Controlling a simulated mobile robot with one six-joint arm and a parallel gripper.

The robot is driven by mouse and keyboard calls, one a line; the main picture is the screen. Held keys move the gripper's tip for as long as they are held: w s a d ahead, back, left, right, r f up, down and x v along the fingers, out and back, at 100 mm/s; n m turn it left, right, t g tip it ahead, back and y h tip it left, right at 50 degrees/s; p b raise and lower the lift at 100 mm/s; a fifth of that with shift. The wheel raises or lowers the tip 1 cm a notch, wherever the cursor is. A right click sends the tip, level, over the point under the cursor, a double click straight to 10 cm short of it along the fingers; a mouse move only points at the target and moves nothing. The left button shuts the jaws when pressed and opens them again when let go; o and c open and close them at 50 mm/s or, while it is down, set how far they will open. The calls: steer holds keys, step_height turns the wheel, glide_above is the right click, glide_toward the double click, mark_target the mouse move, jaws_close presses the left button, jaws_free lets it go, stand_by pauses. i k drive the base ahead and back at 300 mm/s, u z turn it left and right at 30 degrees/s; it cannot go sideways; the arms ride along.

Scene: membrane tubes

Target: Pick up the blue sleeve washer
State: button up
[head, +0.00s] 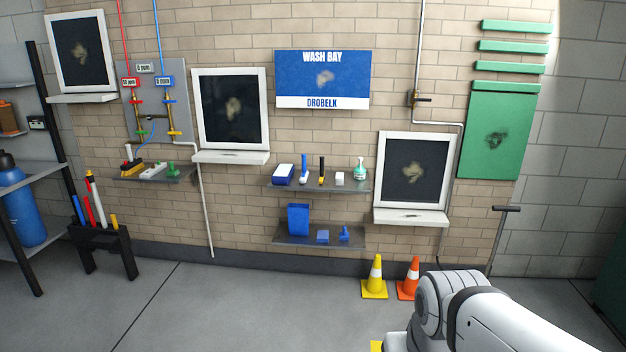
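Several blue items stand on two small wall shelves under the wash bay sign, and I cannot tell for certain which is the blue sleeve washer. On the lower shelf, a small blue piece with an upright stub (344,233) sits at the right, beside a low blue block (322,236) and a tall blue container (298,219). On the upper shelf, a blue and white block (283,175) lies at the left, next to an upright tool with a blue handle (304,166). My white arm shows at the lower right, apart from the shelves. My gripper is out of the picture.
A yellow cone (374,278) and an orange cone (408,279) stand on the floor below the shelves. A dark rack of tubes (105,240) and a shelf unit with a blue bottle (20,205) are at the left. The middle floor is clear.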

mark_target(304, 176)
steer(key=u, duration=0.1)
steer(key=i, duration=1.6)
steer(key=u, duration=0.15)
steer(key=i, duration=2.4)
steer(key=u, duration=0.15)
